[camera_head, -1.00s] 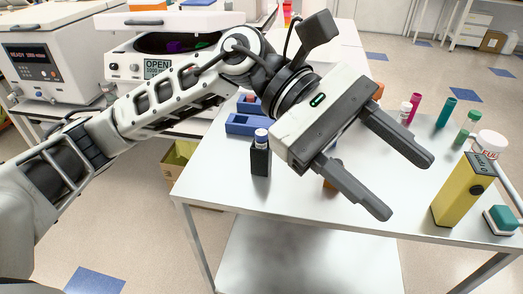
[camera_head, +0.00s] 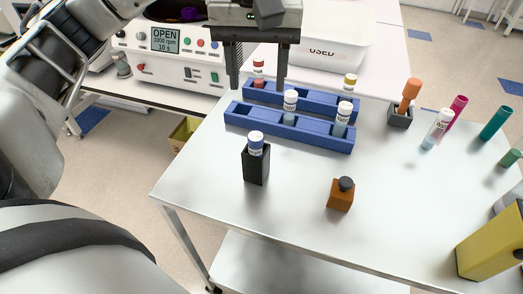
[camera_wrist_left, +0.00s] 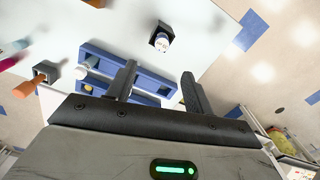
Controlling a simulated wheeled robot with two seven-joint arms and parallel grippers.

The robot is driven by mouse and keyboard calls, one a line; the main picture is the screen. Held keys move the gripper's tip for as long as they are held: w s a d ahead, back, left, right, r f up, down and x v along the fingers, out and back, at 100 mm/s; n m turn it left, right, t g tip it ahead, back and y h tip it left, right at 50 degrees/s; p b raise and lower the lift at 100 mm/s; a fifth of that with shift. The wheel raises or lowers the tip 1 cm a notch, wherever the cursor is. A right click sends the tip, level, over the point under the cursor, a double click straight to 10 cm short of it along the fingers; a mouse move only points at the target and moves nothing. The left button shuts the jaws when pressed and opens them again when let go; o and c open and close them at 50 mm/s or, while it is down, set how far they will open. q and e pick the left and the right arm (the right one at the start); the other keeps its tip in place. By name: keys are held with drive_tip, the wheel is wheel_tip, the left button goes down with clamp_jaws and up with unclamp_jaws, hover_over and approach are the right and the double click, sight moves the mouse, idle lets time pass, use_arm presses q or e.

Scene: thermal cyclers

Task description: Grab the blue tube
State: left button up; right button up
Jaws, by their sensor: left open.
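The tube's body is mostly hidden in the holder. In the left wrist view, the black holder (camera_wrist_left: 153,41) and its tube's top (camera_wrist_left: 163,43) show beyond the fingertips. My left gripper (camera_head: 257,86) is open and empty, fingers pointing down, behind the blue-capped tube and over the left part of the blue racks. It also shows in the left wrist view (camera_wrist_left: 158,73). My right gripper is not in view.
Two blue racks (camera_head: 240,113) with several capped tubes lie behind the holder. An orange-brown bottle (camera_head: 341,195) stands to the right. Several coloured tubes and a yellow device (camera_head: 490,245) are farther right. A centrifuge (camera_head: 170,50) and a white bin (camera_head: 330,55) are behind.

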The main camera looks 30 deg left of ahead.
use_arm(q)
drive_tip(key=b, duration=0.1)
hover_over(256, 136)
wheel_tip(256, 136, down, 7)
drive_tip(key=shift+d+r, duration=0.1)
drive_tip(key=shift+r, duration=0.05)
wheel_tip(256, 136, down, 5)
drive_tip(key=shift+s+f+p, duration=0.1)
drive_tip(key=shift+p, duration=0.35)
drive_tip(key=shift+f, duration=0.3)
clamp_jaws()
